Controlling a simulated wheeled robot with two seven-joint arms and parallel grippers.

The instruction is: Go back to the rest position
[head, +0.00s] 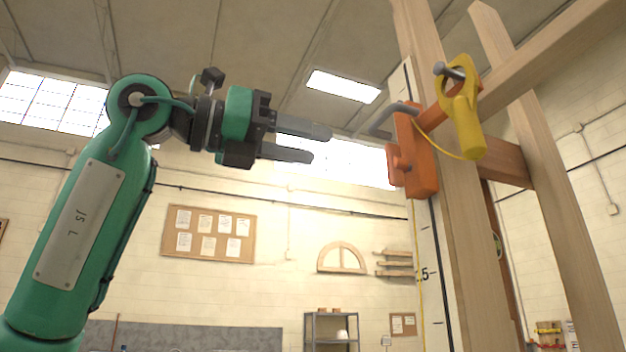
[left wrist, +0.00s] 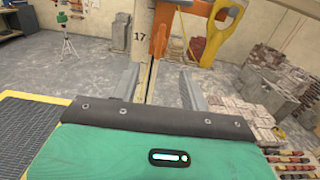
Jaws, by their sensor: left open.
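My left gripper (head: 321,146) is raised at the upper middle of the head view, its two grey fingers apart and pointing right. Nothing is between them. In the left wrist view both fingers of the gripper (left wrist: 160,80) show apart, with the floor and a post beyond them. To the right of the fingertips, with a clear gap, an orange device (head: 421,160) with a grey hook sits against the wooden post (head: 462,240). The orange device also shows at the top of the left wrist view (left wrist: 160,28). My right gripper is not in view.
A yellow holder (head: 465,115) hangs on a bolt at the wooden frame, joined by a yellow cord. A numbered scale (head: 428,275) runs down the post. Stacked bricks (left wrist: 208,135) and grey blocks (left wrist: 272,82) stand on the floor. A yellow-edged dark platform (left wrist: 30,125) lies lower left.

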